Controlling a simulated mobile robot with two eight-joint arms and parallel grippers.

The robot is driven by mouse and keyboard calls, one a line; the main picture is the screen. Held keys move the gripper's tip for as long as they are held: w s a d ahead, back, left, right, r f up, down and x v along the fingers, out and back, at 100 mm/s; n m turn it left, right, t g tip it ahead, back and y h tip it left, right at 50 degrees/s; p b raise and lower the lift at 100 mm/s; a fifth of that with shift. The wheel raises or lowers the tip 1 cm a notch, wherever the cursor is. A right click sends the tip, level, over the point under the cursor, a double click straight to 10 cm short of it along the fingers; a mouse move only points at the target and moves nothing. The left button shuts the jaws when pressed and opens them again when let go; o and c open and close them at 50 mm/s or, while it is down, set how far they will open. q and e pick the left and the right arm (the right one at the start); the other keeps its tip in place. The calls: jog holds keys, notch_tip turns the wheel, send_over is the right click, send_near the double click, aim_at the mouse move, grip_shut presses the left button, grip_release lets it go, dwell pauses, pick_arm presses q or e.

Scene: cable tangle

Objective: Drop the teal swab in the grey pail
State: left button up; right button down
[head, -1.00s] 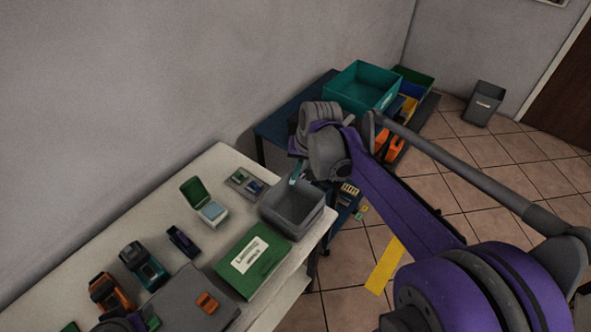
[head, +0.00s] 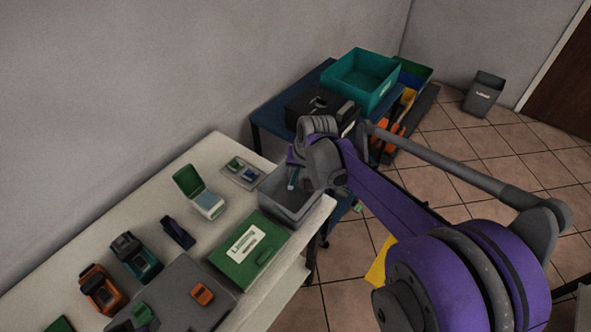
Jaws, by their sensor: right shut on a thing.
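The teal swab (head: 292,184) is a small, thin teal piece held at the tip of my right gripper (head: 296,174). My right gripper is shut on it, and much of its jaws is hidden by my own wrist. The grey pail (head: 284,212) is an open-topped grey tub at the right end of the white table. The swab shows against the pail's opening; I cannot tell exactly how deep its lower end is. My left gripper does not show clearly.
A green labelled box (head: 250,252) stands just in front of the pail. A small tray (head: 243,172) and an open green-lidded box (head: 201,192) are to its left. A teal crate (head: 362,80) sits on the blue table behind. A grey bin (head: 484,94) stands on the floor.

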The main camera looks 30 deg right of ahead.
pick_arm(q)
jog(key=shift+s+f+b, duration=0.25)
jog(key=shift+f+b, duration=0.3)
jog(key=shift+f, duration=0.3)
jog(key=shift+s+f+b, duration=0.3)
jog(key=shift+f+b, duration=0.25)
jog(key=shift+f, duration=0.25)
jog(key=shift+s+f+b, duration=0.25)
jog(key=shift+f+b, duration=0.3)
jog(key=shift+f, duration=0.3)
pick_arm(e)
jog(key=shift+f, duration=3.05)
jog(key=c, duration=0.8)
grip_release()
